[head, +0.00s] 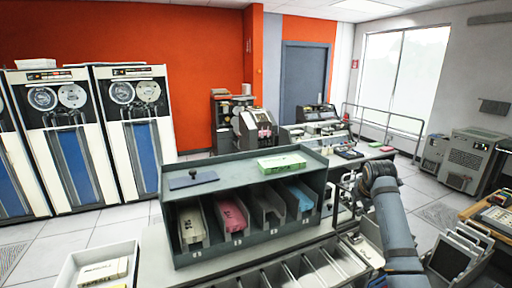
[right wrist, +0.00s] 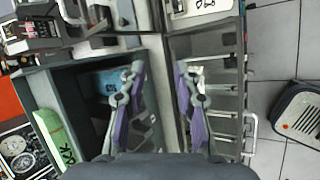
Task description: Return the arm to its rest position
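My right arm (head: 397,232) comes in from the lower right in the head view. Its gripper (head: 350,185) is beside the right end of the dark grey pigeonhole rack (head: 245,246). In the right wrist view the two purple-padded fingers of my right gripper (right wrist: 163,105) stand apart with nothing held between them. The rack's dark side (right wrist: 72,92) is left of the fingers there, with a blue card deck (right wrist: 110,82) inside. My left gripper is not in view.
The rack holds beige (head: 192,226), pink (head: 231,214), grey (head: 267,209) and blue (head: 299,200) decks. A green box (head: 281,163) and a dark pad (head: 193,179) lie on top. A white tray (head: 68,272) is at lower left. Slotted bins (head: 300,268) lie in front.

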